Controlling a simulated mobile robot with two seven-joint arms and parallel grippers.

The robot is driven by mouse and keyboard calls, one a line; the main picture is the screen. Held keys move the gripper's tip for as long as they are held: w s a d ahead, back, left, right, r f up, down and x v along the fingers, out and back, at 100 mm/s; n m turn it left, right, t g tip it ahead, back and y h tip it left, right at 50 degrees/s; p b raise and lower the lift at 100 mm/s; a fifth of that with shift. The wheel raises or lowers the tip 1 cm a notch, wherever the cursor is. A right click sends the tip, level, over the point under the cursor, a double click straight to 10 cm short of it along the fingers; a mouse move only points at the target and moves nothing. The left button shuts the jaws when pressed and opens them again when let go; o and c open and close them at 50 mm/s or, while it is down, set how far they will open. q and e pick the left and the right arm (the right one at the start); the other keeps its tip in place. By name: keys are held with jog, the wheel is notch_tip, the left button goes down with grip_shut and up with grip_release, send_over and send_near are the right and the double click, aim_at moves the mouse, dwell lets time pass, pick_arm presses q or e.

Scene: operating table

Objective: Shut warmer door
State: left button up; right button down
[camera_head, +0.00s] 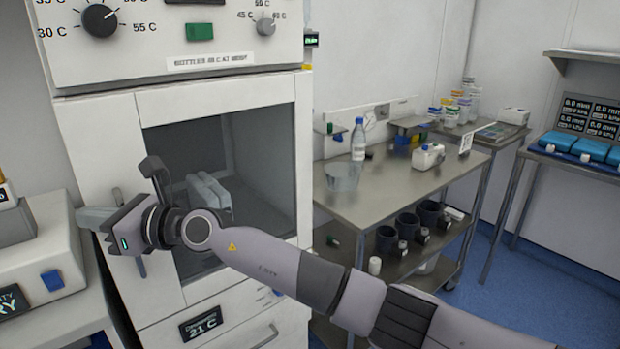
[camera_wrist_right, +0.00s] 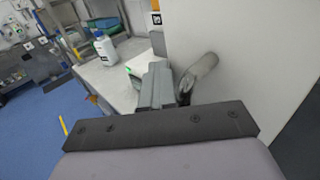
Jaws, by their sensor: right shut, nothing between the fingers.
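The warmer is the white cabinet with dials, and its door (camera_head: 97,150) has a large dark window (camera_head: 255,130). The door looks shut or nearly flush with the cabinet front; I cannot tell whether a small gap remains. Its upright bar handle (camera_head: 120,200) is on the left side of the door, partly hidden by my right gripper. My right gripper (camera_head: 92,216) is shut and empty, pointing left across the handle side. In the right wrist view its fingers (camera_wrist_right: 154,88) are together, close beside a grey rounded bar (camera_wrist_right: 199,76), probably the handle; contact is unclear. My left gripper is not in view.
White bottles (camera_head: 207,195) show behind the window. A steel table (camera_head: 400,187) with a blue-capped bottle (camera_head: 358,140) and a clear bowl (camera_head: 342,178) stands to the right. A white device (camera_head: 40,255) stands close on the left. Blue floor is open at the right.

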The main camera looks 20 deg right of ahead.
jog(key=shift+w+d+r, duration=0.1)
jog(key=shift+w+d, duration=0.1)
jog(key=shift+w, duration=0.1)
dwell(0.5)
